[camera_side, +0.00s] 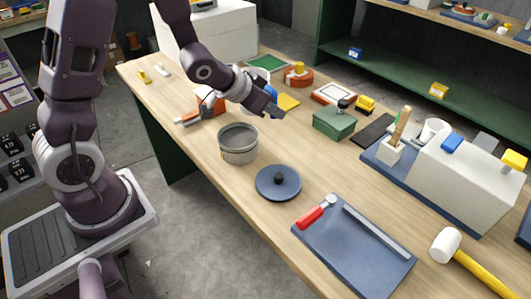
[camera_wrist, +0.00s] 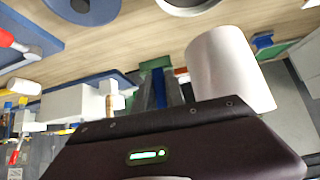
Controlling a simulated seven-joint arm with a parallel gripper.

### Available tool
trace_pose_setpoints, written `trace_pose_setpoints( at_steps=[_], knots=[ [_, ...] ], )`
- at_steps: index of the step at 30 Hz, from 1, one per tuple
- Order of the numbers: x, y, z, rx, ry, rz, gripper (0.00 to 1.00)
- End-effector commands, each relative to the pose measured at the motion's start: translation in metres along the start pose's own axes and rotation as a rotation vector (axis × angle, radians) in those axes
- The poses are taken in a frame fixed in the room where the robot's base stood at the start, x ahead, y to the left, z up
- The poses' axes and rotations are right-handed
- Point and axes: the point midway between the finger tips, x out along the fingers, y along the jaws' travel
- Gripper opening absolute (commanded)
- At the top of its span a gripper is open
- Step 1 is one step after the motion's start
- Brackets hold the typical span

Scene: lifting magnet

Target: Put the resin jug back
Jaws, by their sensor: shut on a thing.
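The resin jug, a pale grey-white cylinder (camera_wrist: 228,68), shows large and close in the wrist view, just right of my fingers. My gripper (camera_wrist: 160,90) is shut, with a narrow blue part between its fingers that looks like the jug's handle. In the side view my gripper (camera_side: 268,106) is above the bench, beyond the grey pot, and hides most of the jug. The open grey pot (camera_side: 238,152) stands on the bench, and its blue lid (camera_side: 278,186) with a black knob lies beside it. The jug's contents are not visible.
A blue tray (camera_side: 355,255) with a red-handled tool lies at the front. A green box (camera_side: 334,124), an orange-red tool (camera_side: 208,103) and a yellow piece (camera_side: 288,102) surround my gripper. A white block (camera_side: 455,180) and mallet (camera_side: 447,246) are at right. Bare bench lies between pot and green box.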

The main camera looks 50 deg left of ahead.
Motion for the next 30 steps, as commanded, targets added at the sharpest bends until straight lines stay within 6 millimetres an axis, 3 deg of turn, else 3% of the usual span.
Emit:
trace_pose_setpoints(
  at_steps=[2, 5, 12, 15, 30],
  knots=[
    [0.002, 0.0, -0.004, -0.019, 0.003, -0.02, 0.0],
    [0.01, -0.015, -0.009, -0.036, -0.002, -0.027, 0.0],
    [0.036, -0.093, -0.021, -0.048, -0.007, -0.03, 0.0],
    [0.039, -0.117, -0.022, -0.05, -0.003, -0.041, 0.0],
    [0.105, -0.124, 0.044, -0.047, -0.006, -0.042, 0.0]
  ],
)
